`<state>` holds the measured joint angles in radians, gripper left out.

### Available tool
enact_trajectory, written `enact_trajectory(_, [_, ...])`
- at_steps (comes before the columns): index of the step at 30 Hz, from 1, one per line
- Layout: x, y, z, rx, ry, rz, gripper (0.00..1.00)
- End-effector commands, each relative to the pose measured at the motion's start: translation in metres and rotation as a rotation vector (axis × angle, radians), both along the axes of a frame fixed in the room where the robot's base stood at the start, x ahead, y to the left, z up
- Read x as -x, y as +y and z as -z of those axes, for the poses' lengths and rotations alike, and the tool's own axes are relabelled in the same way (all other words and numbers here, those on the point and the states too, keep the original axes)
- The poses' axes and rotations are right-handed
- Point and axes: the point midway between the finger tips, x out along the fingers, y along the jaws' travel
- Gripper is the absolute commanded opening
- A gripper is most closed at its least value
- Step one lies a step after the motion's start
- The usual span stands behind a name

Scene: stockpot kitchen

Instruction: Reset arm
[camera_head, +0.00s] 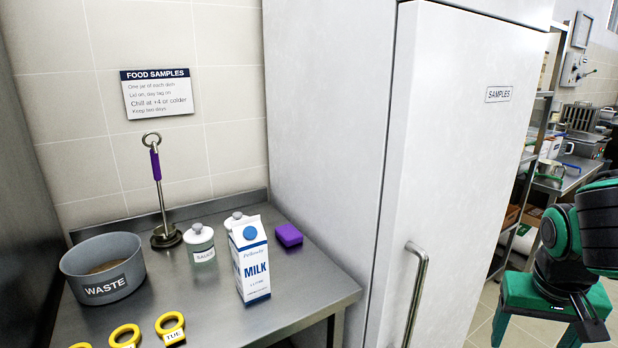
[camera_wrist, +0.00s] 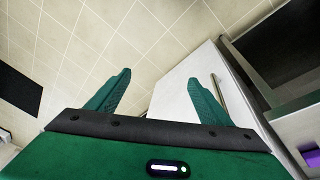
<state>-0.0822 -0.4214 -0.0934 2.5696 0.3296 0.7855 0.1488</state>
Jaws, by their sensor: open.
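My gripper (camera_wrist: 160,98) is open and empty in the wrist view, its two green fingers spread apart. Tiled surface and a pale cabinet side show beyond the fingers. In the head view my green and black arm is folded at the right edge, apart from the counter and the white cabinet. The fingertips cannot be made out clearly in the head view.
A steel counter (camera_head: 215,300) holds a WASTE tub (camera_head: 103,268), a milk carton (camera_head: 250,262), a SAUCE jar (camera_head: 200,243), a purple block (camera_head: 288,235) and several yellow rings (camera_head: 170,328). The SAMPLES cabinet (camera_head: 470,150) appears shut, with a vertical handle (camera_head: 415,295).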

Motion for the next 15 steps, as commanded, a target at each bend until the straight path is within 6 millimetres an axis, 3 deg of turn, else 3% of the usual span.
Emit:
enact_trajectory(1, [0.015,-0.010,-0.001,-0.030,0.025,0.039,0.73])
enact_trajectory(6, [0.061,-0.025,-0.002,-0.133,0.107,0.109,0.73])
enact_trajectory(10, [0.083,-0.027,-0.004,-0.189,0.139,0.135,0.73])
enact_trajectory(15, [0.093,-0.027,-0.006,-0.217,0.152,0.143,0.73])
